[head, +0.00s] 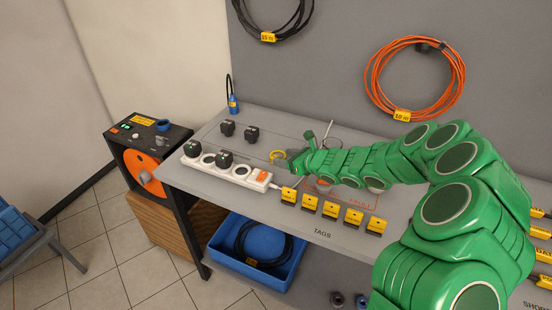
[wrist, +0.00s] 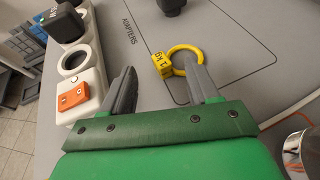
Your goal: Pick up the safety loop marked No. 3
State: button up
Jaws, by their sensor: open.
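A yellow ring-shaped loop (wrist: 184,50) with a yellow tag (wrist: 163,65) lies on the grey worktop in the wrist view. The tag has dark marking that I cannot read surely, so I cannot confirm a No. 3. My gripper (wrist: 161,74) is open, one finger on each side of the tag. The right finger's tip overlaps the ring; I cannot tell whether it is inside the ring or above it. In the head view the loop (head: 277,155) shows just beyond my gripper (head: 287,163), partly hidden by it.
A white power strip (head: 240,175) with an orange switch (wrist: 73,97) lies left of my gripper. Black adapters (head: 252,134) stand behind it. Several yellow-and-black tags (head: 331,209) line the front edge. A metal cylinder (wrist: 301,148) stands at the right in the wrist view.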

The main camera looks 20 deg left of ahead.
jog(key=shift+f, duration=0.45)
jog(key=shift+x, duration=2.55)
jog(key=shift+c, duration=0.2)
grip_shut()
jog(key=shift+r, duration=0.15)
